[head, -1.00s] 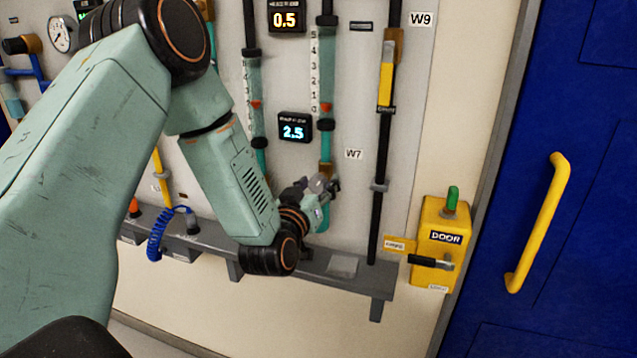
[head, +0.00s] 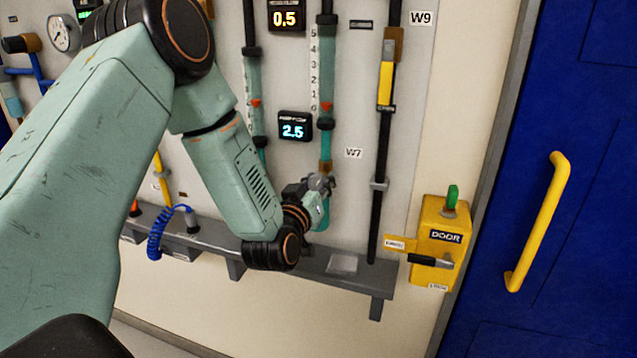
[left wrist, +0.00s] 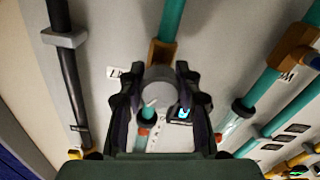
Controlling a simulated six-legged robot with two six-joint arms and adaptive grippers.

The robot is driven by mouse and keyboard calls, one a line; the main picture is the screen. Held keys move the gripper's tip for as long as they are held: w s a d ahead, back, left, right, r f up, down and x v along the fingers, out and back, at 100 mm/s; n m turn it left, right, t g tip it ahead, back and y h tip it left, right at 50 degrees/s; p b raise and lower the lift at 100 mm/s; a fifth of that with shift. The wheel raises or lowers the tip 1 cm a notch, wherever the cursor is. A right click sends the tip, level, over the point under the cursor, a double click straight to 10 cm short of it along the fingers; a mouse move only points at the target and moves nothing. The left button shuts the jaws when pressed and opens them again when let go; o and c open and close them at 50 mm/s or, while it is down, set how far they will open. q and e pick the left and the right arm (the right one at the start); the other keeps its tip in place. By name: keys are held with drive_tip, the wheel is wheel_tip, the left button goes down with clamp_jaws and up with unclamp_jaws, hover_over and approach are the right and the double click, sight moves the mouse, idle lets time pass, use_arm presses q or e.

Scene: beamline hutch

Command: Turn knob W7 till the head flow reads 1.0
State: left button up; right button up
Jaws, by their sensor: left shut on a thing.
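The W7 label (head: 354,153) is on the grey panel, right of a teal tube (head: 326,148) with a brass fitting. My left gripper (head: 322,184) is at the lower end of that tube. In the left wrist view, my left gripper (left wrist: 160,100) has one finger on each side of a round grey knob (left wrist: 157,92) under the brass fitting and is shut on it. In the head view the gripper mostly hides the knob. An upper display (head: 286,17) reads 0.5 in orange; a lower display (head: 294,127) reads 2.5 in cyan. Their small captions are too blurred to read.
A grey ledge (head: 345,265) runs below the panel. A black pipe (head: 379,220) stands to the right of the gripper. Farther right are a yellow door box (head: 440,240) and a blue door (head: 590,200) with a yellow handle. A coiled blue hose (head: 157,235) hangs at left.

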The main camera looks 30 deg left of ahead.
use_arm(q)
drive_tip(key=shift+c, duration=0.4)
drive_tip(key=shift+m+p, duration=0.5)
drive_tip(key=shift+m, duration=0.3)
drive_tip(key=shift+m+p, duration=0.3)
drive_tip(key=shift+m, duration=0.4)
drive_tip(key=o, duration=1.2)
drive_tip(key=shift+c, duration=0.2)
drive_tip(key=shift+s, duration=0.1)
drive_tip(key=v, duration=1.1)
drive_tip(key=shift+s, duration=0.4)
